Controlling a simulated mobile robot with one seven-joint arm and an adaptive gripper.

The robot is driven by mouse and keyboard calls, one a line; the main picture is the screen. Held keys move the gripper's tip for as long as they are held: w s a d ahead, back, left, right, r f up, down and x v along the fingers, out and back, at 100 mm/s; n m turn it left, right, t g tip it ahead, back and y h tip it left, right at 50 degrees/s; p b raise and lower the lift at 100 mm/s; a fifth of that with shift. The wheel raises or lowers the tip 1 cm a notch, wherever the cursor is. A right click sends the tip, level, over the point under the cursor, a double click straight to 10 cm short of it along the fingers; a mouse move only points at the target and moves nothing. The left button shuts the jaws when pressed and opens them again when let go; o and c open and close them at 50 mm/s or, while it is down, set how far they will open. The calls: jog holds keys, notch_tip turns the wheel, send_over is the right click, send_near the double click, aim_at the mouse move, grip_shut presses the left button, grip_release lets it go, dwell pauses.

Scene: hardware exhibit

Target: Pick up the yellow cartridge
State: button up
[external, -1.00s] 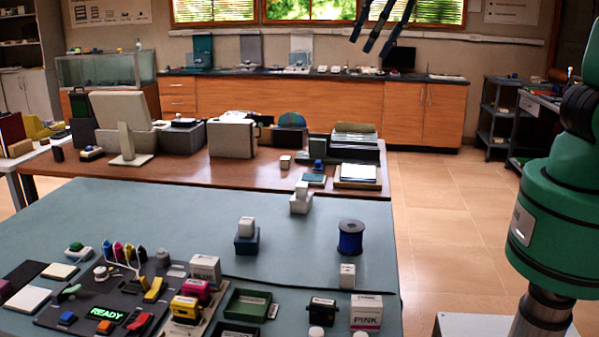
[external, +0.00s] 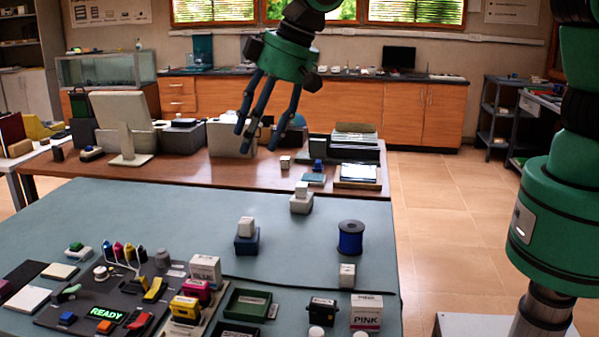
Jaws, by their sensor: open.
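A yellow cartridge (external: 186,308) with dark parts sits at the front of a light holder on the blue-green table, in front of a magenta cartridge (external: 197,290). A white box (external: 205,270) stands behind them. My gripper (external: 258,140) hangs in the air at the upper middle of the view, fingers pointing down, spread and empty. In the picture it is well above and to the right of the yellow cartridge, apart from it.
A dark panel with a green READY display (external: 107,314) lies left of the cartridges. A green tray (external: 248,305), black cartridge (external: 318,312), PINK box (external: 366,311) and blue spool (external: 351,238) stand to the right. The table's middle left is clear.

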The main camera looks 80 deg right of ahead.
send_near(189, 299)
jog(key=v, duration=0.3)
jog(key=shift+s+d, duration=0.1)
jog(key=shift+f, duration=0.1)
jog(key=shift+x, duration=4.15)
jog(key=shift+f, duration=0.1)
jog(key=shift+b+x, duration=0.35)
jog(key=shift+x, duration=2.15)
jog(key=c, duration=1.2)
jog(key=shift+c, duration=0.2)
